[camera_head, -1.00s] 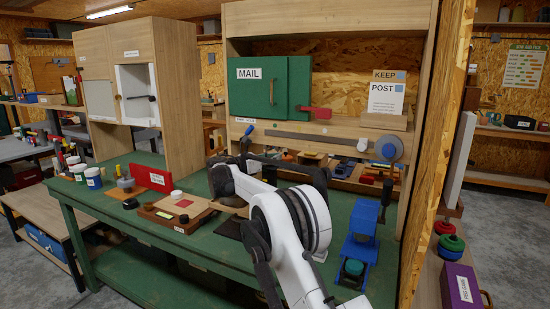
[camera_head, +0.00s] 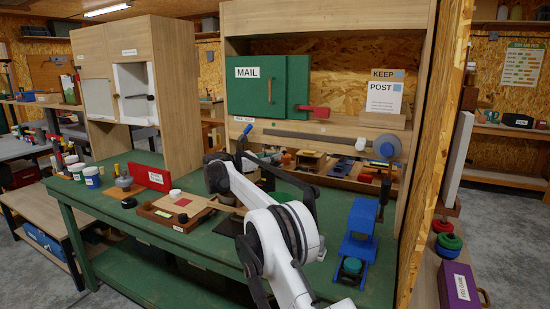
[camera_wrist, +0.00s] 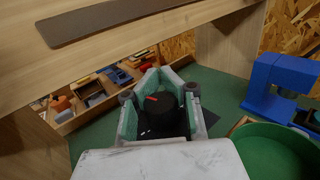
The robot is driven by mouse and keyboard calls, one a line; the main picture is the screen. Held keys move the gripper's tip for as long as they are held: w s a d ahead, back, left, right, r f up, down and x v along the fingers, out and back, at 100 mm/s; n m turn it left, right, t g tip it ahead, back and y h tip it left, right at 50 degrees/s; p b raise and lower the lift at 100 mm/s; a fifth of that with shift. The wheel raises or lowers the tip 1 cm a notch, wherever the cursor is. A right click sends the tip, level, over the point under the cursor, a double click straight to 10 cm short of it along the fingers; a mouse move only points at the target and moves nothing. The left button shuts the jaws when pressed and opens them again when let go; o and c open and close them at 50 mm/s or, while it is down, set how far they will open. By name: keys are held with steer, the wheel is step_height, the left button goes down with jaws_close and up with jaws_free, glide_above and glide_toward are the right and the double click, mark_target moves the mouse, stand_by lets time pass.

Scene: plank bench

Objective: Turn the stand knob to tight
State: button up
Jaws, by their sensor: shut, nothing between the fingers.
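A black round knob-like part (camera_wrist: 163,123) with a red mark on top shows in the wrist view, low between the two fingers of my gripper (camera_wrist: 158,75). I cannot tell whether the fingers touch it. My gripper is shut, with its pale green-lined fingers framing the black part from above. In the head view my arm hides the gripper's tips and that part. A blue stand (camera_head: 357,240) is on the right of the green bench; a blue body (camera_wrist: 268,90) with a dark round part also shows at the right of the wrist view.
A green round dish-like thing (camera_wrist: 270,155) lies close to the right of my gripper. A wooden shelf (camera_wrist: 150,40) with a dark strip crosses above, and a tray of parts (camera_wrist: 100,92) is beyond. A wooden board (camera_head: 178,208) lies to the left on the bench.

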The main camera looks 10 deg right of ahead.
steer(key=o, duration=0.7)
steer(key=v, duration=1.2)
